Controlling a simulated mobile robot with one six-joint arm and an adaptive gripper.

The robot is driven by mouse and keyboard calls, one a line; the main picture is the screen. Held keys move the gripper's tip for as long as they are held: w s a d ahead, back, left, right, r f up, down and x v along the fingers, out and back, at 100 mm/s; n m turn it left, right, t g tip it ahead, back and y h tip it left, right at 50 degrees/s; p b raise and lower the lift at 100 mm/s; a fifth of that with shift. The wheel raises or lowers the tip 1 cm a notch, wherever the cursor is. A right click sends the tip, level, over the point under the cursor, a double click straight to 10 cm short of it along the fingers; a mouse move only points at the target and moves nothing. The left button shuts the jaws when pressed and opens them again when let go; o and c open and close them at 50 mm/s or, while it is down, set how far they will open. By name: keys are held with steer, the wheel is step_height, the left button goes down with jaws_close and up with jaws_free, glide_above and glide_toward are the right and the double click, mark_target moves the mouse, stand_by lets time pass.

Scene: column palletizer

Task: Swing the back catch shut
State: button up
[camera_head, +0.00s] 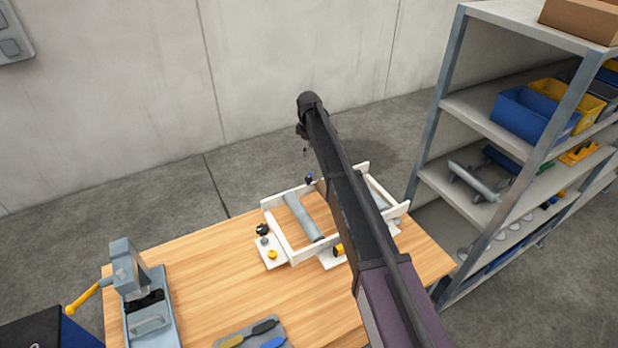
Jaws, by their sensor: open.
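A white frame fixture (278,236) stands on the wooden workbench, with a grey cylinder (303,217) lying in it. A black-knobbed part (262,230) stands at the near left corner, beside a yellow knob (272,254). My arm hides the fixture's middle right.
The wooden workbench (205,270) carries a grey press-like device (130,275) at left and a tool mat (285,327) in front. A metal shelf rack (448,110) with blue and yellow bins stands close on the right. The bench's left middle is clear.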

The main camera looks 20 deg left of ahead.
mark_target(309, 177)
steer(key=shift+f, duration=0.15)
step_height(309, 177, down, 13)
steer(key=b, duration=1.3)
steer(key=shift+f, duration=0.2)
steer(key=shift+b, duration=0.3)
